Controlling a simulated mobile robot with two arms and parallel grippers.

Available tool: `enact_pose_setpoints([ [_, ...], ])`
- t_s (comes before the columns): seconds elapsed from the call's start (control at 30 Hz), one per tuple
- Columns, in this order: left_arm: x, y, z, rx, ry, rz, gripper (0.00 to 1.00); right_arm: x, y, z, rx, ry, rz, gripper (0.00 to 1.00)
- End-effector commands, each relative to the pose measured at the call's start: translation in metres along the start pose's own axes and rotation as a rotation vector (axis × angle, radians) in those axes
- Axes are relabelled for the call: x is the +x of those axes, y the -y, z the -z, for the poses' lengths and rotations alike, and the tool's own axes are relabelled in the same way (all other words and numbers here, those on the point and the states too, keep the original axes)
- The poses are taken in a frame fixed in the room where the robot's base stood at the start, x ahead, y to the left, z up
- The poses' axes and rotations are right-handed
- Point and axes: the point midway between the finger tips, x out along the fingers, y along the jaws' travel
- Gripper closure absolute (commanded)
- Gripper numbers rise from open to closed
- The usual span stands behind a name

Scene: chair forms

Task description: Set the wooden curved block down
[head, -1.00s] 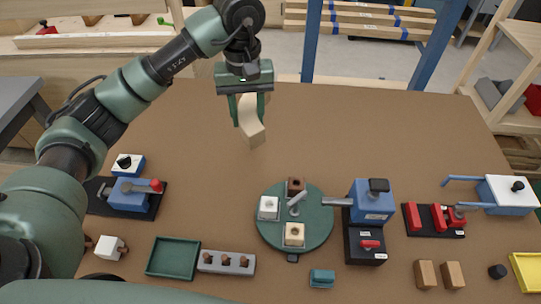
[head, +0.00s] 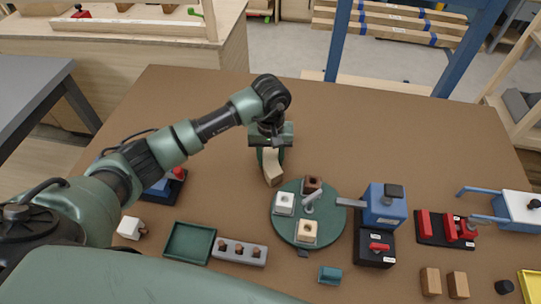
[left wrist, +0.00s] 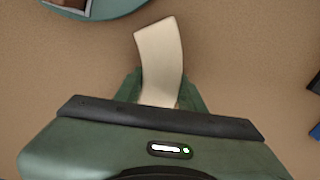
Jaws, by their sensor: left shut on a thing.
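The wooden curved block (head: 273,167) is pale and slightly bent. My left gripper (head: 268,155) is shut on one end of it, and the other end points toward the front of the table. In the left wrist view the block (left wrist: 160,60) sticks out between the green fingers over the brown tabletop. It is just behind and left of the round green turntable (head: 341,222). Whether its lower end touches the table I cannot tell. My right gripper is not in view.
A blue clamp device (head: 384,207) stands right of the turntable. The back and right rear of the brown table (head: 370,120) are clear.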

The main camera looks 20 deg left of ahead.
Motion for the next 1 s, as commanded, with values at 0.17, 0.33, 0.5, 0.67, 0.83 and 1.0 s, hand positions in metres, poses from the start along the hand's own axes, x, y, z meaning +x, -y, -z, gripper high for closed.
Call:
enact_pose_setpoints([
  [0.17, 0.0, -0.001, 0.001, 0.0, -0.003, -0.003, 1.0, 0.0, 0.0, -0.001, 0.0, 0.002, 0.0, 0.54],
  [0.33, 0.004, 0.0, 0.001, 0.001, -0.003, -0.002, 1.0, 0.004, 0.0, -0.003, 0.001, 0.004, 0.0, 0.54],
  [0.5, 0.003, 0.0, 0.001, 0.001, -0.002, -0.002, 0.39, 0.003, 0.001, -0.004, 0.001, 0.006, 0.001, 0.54],
  [0.67, 0.003, 0.0, 0.001, 0.001, -0.002, -0.002, 0.39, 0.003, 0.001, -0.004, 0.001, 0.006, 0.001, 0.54],
  [0.83, -0.002, 0.0, 0.0, 0.0, -0.001, -0.002, 0.39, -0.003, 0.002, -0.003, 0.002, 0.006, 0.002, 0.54],
  [1.0, -0.025, 0.0, 0.002, 0.002, -0.007, -0.002, 0.39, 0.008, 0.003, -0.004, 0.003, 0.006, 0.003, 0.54],
])
